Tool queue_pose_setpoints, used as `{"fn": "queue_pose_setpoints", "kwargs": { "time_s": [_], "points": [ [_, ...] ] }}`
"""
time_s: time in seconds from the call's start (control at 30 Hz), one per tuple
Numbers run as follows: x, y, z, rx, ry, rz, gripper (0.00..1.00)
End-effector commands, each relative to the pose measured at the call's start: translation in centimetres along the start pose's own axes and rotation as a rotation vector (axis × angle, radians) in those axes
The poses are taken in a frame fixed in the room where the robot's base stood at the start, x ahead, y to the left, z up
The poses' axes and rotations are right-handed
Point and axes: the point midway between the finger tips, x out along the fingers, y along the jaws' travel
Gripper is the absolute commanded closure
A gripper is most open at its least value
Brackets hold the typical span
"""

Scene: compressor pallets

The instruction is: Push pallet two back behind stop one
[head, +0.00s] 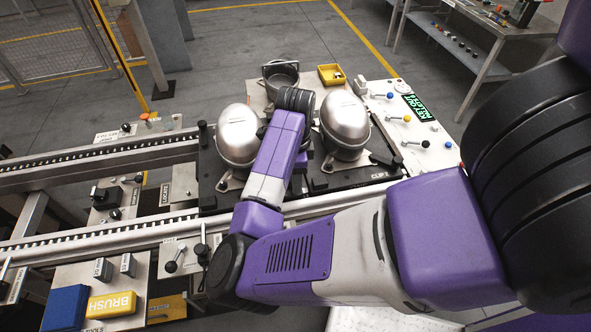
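A black pallet (209,170) lies on the conveyor near the middle of the head view. It bears two silver domed compressors, one on the left (237,130) and one on the right (344,118). No number is readable on the pallet, so I cannot tell whether it is pallet two. I cannot pick out stop one with certainty. My arm reaches across from the right and over the near rail, with its wrist between the two compressors. My gripper is hidden beyond the wrist, so neither its fingers nor any contact can be seen.
The conveyor rails (105,232) run left from the pallet and look empty there. A grey open housing (280,73) and a yellow tray (331,74) sit behind the compressors. A panel with knobs (418,131) stands right.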

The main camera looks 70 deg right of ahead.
Motion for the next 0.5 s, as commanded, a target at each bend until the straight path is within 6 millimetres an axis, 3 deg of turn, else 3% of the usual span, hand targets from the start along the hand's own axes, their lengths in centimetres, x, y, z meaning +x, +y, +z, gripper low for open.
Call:
{"fn": "queue_pose_setpoints", "kwargs": {
  "time_s": [0.23, 0.5],
  "points": [
    [0.06, -0.01, 0.0, 0.0, 0.0, -0.001, 0.49],
    [0.04, -0.01, 0.0, 0.0, 0.0, 0.0, 1.0]
  ]
}}
